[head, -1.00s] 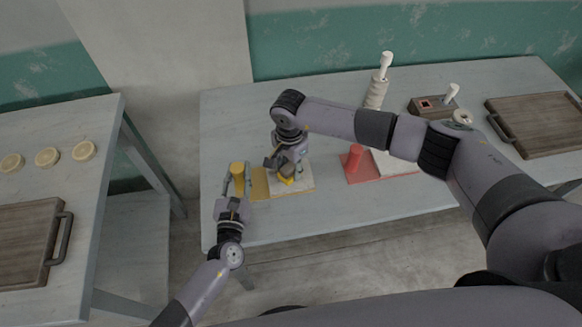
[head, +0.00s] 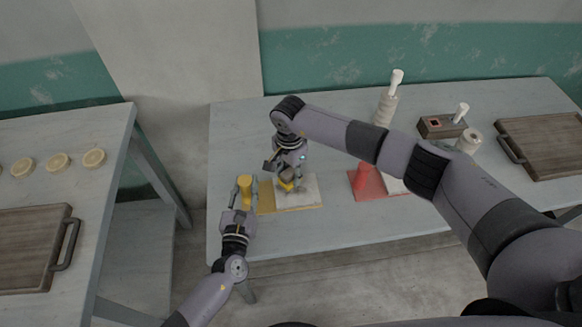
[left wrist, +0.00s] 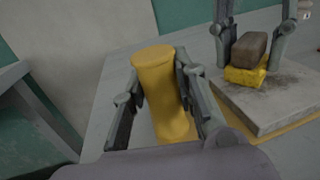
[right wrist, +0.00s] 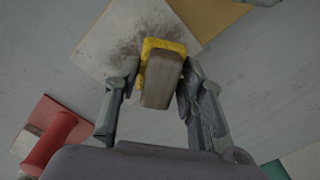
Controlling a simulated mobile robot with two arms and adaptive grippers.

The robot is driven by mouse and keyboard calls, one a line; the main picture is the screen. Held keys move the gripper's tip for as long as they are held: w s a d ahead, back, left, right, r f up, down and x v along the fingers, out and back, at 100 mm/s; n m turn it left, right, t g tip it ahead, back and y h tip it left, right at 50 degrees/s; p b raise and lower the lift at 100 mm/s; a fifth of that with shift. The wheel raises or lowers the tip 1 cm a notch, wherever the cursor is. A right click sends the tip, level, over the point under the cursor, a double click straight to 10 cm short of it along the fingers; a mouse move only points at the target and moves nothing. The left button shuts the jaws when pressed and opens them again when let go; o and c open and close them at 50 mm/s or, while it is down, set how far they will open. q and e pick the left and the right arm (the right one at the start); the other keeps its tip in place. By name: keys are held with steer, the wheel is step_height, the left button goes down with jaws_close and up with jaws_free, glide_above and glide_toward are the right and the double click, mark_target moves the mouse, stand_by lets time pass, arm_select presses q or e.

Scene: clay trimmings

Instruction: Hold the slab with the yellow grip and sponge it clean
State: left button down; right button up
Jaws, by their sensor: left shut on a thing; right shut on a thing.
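The pale slab (right wrist: 105,42) lies on a yellow board on the table, with dark smudges on its face. The yellow grip (left wrist: 162,88) stands upright at the board's left end. My left gripper (head: 246,190) is shut around the yellow grip. My right gripper (right wrist: 158,85) is shut on a sponge with a brown back (right wrist: 162,80) and yellow underside (left wrist: 245,76). The sponge is over the slab's smudged part, at or just above its surface; contact is unclear. In the head view my right gripper (head: 284,184) partly hides the slab.
A red board with a red grip (head: 362,177) and another pale slab lies to the right. A wooden tray (head: 545,148) is at right; a side table (head: 95,200) is at left.

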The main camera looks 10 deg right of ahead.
steer(key=shift+s, duration=2.4)
steer(key=shift+s+a, duration=0.1)
steer(key=shift+a, duration=0.45)
steer(key=shift+w+a, duration=0.25)
steer(key=shift+w, duration=3.4)
step_height(320, 180, up, 8)
steer(key=shift+s+d, duration=0.1)
